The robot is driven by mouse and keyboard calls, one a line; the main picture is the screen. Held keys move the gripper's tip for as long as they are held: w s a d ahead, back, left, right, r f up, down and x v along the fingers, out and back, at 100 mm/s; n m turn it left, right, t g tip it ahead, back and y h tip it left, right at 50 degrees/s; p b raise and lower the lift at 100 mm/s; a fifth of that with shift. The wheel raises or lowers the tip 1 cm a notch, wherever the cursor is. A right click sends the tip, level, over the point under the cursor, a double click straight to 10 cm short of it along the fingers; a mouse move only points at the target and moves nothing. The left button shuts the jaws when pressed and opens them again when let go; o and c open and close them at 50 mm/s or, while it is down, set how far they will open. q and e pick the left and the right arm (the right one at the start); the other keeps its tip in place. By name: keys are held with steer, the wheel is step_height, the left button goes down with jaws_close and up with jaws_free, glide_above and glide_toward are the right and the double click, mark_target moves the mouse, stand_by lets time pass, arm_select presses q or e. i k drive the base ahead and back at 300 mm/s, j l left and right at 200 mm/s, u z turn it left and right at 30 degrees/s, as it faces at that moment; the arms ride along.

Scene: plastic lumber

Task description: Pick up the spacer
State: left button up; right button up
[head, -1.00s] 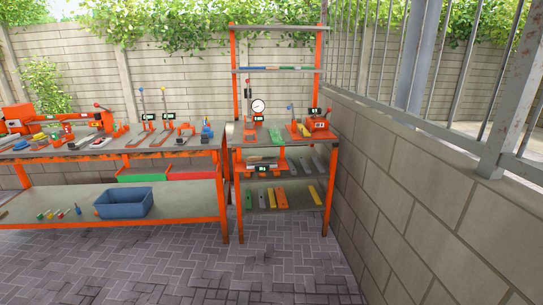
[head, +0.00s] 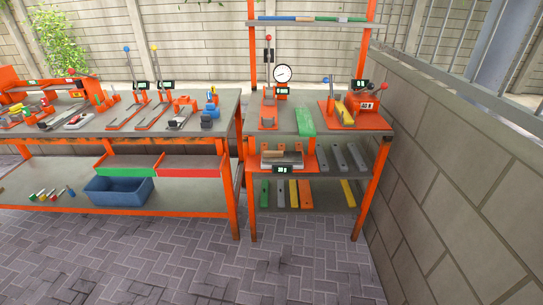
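I cannot tell which piece is the spacer. On the top of the narrow orange-legged rack a green piece (head: 305,122) lies in the middle. A yellow piece (head: 344,113) sits by the orange device (head: 366,104) at the right of that top. Grey strips (head: 338,158) lie on the shelf above. Neither of my grippers is in view.
A long bench (head: 85,130) with several tools stands at the left. A blue bin (head: 118,190) and small coloured pieces are on its lower shelf. A gauge stand (head: 269,85) is on the rack top. A block wall (head: 450,170) bounds the right. The paved floor (head: 190,265) in front is clear.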

mark_target(266, 154)
steer(key=i+l+u, duration=0.35)
steer(key=i, duration=0.2)
steer(key=i+l+u, duration=0.35)
steer(key=l, duration=0.25)
steer(key=i, duration=0.1)
